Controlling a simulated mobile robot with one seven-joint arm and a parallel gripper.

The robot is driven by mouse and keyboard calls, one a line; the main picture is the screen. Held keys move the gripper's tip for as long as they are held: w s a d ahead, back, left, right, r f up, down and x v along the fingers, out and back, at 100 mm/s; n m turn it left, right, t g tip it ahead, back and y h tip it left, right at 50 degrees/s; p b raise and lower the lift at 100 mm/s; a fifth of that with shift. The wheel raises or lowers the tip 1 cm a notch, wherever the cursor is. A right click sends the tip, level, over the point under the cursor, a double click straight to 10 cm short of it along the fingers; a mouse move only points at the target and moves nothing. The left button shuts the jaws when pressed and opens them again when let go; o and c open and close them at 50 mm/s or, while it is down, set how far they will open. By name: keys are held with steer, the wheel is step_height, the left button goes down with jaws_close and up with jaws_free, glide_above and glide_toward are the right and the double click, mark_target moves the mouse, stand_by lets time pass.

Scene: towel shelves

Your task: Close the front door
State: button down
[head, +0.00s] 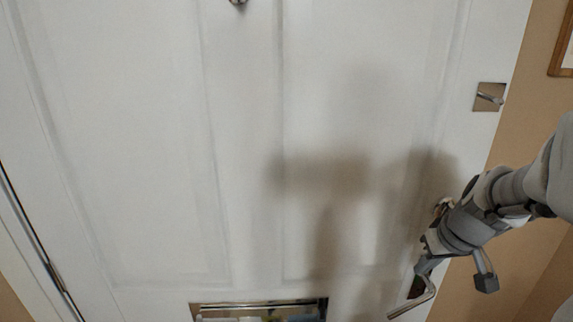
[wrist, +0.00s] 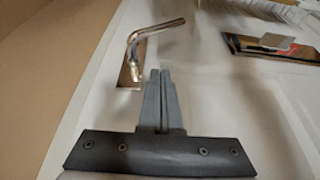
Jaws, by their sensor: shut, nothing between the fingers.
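The front door (head: 150,130) is a white panelled door that fills most of the head view. Its right edge stands against a tan area; I cannot tell how far ajar it is. A chrome lever handle (head: 413,304) is low on the door's right side. My gripper (head: 424,268) is at the right, close to this handle and partly covering its base. In the wrist view the shut, empty fingers (wrist: 157,76) point at the door, just right of the handle (wrist: 150,35) and its plate. I cannot tell whether they touch it.
A chrome letter slot (head: 258,307) is at the bottom middle of the door. A square latch plate (head: 489,97) is at the upper right, and a small round fitting (head: 238,2) at the top. A tan wall (head: 535,110) with a wooden frame (head: 562,50) is at the right.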

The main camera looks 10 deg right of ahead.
mark_target(412, 286)
steer(key=shift+s+d+f, duration=0.15)
steer(key=shift+d+f, duration=0.25)
steer(key=shift+d, duration=0.15)
steer(key=shift+d+f, duration=0.2)
steer(key=shift+d, duration=0.05)
steer(key=b+x, duration=0.1)
steer(key=x, duration=0.8)
steer(key=shift+f+b, duration=0.3)
steer(key=shift+b, duration=0.05)
